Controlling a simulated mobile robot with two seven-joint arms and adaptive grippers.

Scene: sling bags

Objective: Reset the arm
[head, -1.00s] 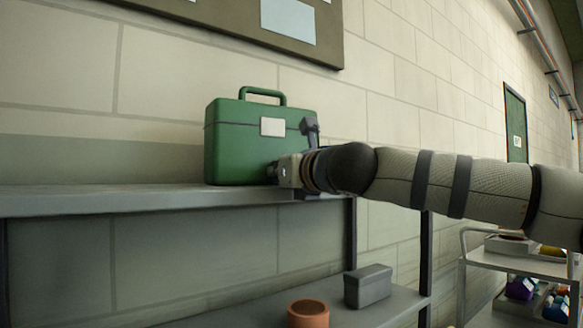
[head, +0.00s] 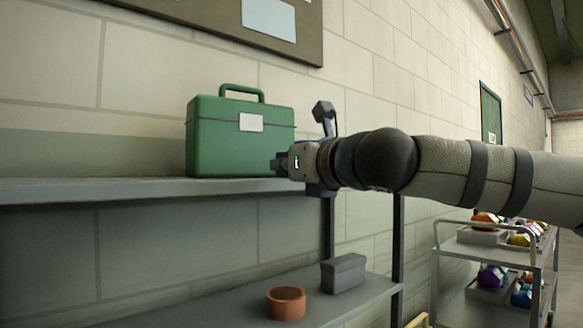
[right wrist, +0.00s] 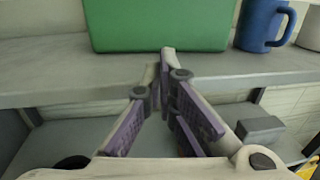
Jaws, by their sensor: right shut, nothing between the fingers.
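My right arm comes in from the right in the head view. My right gripper (head: 280,164) is at the right end of the upper shelf, close by the lower right of a green case (head: 235,140). In the right wrist view its fingers (right wrist: 165,58) meet at the tips with nothing between them. The tips point at the shelf's front edge, below the green case (right wrist: 160,25). I cannot tell whether they touch the shelf. My left gripper is not in view.
The upper shelf (head: 90,190) holds the case; a blue mug (right wrist: 262,24) stands right of it. A terracotta pot (head: 286,303) and a grey box (head: 343,273) sit on the lower shelf. A cart (head: 460,248) with trays of colourful items stands at the right.

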